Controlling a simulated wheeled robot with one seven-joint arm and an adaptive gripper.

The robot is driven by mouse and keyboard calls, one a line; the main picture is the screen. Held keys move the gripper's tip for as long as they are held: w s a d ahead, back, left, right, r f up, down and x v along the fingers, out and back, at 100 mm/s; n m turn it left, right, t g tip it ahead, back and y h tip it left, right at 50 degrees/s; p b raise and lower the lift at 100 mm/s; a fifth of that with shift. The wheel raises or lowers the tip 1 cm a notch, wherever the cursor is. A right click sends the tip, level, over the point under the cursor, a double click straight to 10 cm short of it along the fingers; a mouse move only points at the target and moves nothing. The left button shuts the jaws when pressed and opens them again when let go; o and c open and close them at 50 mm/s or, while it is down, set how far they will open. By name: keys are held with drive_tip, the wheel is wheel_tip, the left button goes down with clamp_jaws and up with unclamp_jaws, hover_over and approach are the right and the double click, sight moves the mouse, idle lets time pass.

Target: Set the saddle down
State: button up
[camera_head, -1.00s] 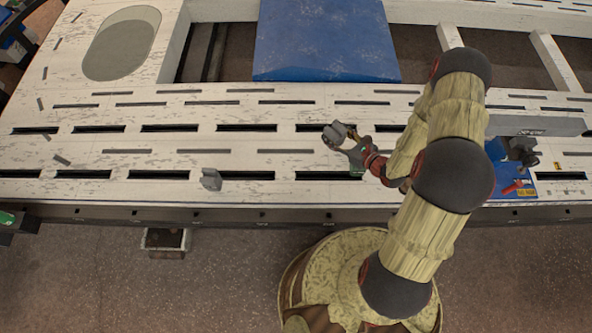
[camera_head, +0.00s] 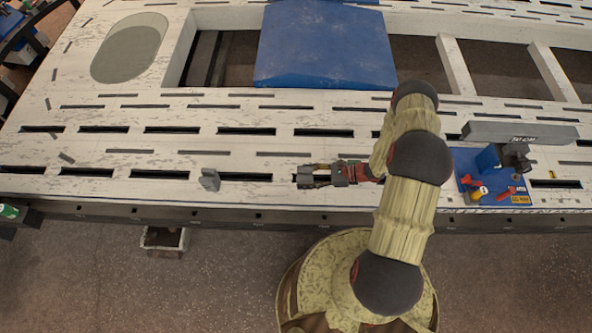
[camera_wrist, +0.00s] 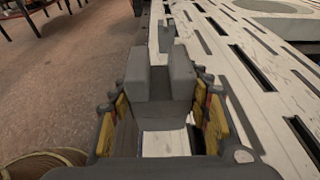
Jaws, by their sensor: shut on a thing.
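My gripper (camera_head: 316,176) is over the front strip of the white slotted bench (camera_head: 100,157), close to its front edge. It is shut on a grey saddle (camera_wrist: 152,84), a block with two upright cheeks and a gap between them. The saddle sits between the finger pads in the wrist view (camera_wrist: 165,120) and looks upright. In the head view the held saddle (camera_head: 303,178) is small and partly hidden by the fingers. I cannot tell whether its underside touches the bench. A second grey saddle (camera_head: 209,179) stands on the bench to the left; it also shows ahead in the wrist view (camera_wrist: 166,36).
A blue panel (camera_head: 325,48) lies at the back. A grey bar (camera_head: 520,133) and a blue board (camera_head: 490,187) with small tools are on the right. Dark slots run along the bench. The bench between the two saddles is clear.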

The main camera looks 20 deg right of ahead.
drive_tip(key=shift+w+d+f+b, duration=0.2)
drive_tip(key=shift+w+f+b, duration=3)
drive_tip(key=shift+w+f, duration=2.8)
drive_tip(key=shift+f+b, duration=0.35)
drive_tip(key=shift+b, duration=0.05)
drive_tip(key=shift+f+b, duration=0.25)
drive_tip(key=shift+b, duration=0.1)
drive_tip(key=o, duration=1.6)
drive_tip(key=shift+s, duration=0.1)
